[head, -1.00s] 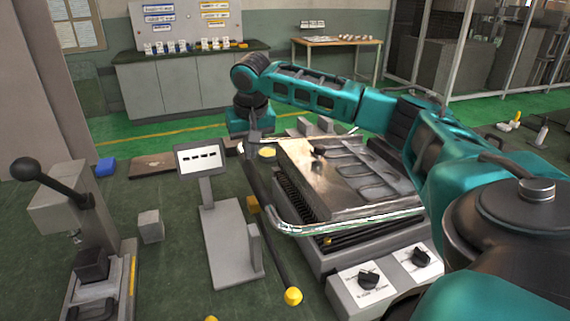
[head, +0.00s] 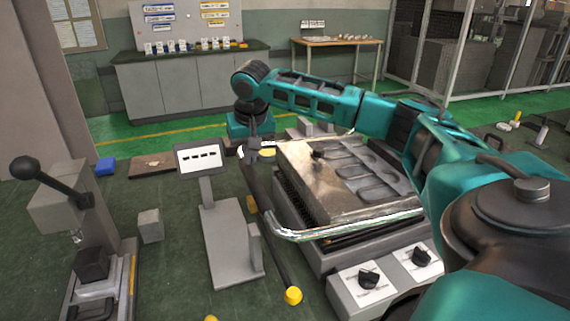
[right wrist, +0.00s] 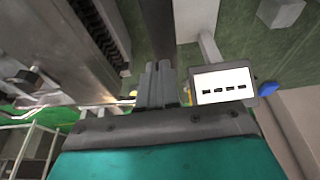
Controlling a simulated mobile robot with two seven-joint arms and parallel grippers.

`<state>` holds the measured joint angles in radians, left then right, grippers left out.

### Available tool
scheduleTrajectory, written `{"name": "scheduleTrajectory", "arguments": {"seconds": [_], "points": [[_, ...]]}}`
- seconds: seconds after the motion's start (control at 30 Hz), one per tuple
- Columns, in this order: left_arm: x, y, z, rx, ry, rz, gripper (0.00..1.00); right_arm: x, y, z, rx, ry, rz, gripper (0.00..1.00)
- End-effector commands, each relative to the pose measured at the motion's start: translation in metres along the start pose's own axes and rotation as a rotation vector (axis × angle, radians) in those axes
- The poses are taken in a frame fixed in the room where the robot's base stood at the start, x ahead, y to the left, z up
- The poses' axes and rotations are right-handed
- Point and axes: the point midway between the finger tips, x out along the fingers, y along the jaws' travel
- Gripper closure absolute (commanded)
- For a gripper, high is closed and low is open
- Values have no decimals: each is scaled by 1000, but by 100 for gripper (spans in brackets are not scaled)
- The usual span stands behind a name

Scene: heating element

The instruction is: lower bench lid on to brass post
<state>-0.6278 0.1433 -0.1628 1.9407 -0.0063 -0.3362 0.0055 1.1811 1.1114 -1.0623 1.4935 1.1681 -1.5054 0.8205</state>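The bench lid (head: 310,180) is a metal slab on the heater bench, with a bright tubular rail (head: 350,229) around it; the lid shows at upper left in the right wrist view (right wrist: 60,60). It looks nearly level. A dark rod (head: 268,232) with a yellow knob (head: 293,296) runs along the lid's left side. My right gripper (head: 260,150) is at the rail's far left corner. In the right wrist view its fingers (right wrist: 158,82) are close together by the dark bar; their grip is unclear. I cannot make out the brass post for certain. My left gripper is out of view.
A stand with a display (head: 200,158) is left of the bench, close to my right gripper. A lever press (head: 70,205) stands at far left, with a grey block (head: 150,226) near it. Control knobs (head: 370,279) are on the bench front.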

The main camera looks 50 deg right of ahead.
Motion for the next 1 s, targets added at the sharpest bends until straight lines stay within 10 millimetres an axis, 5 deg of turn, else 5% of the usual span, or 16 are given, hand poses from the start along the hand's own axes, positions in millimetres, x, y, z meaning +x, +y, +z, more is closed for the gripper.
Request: {"name": "scheduleTrajectory", "arguments": {"seconds": [1.0], "points": [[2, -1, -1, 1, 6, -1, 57, 18, 3, 6, 2, -7, 9, 100]]}}
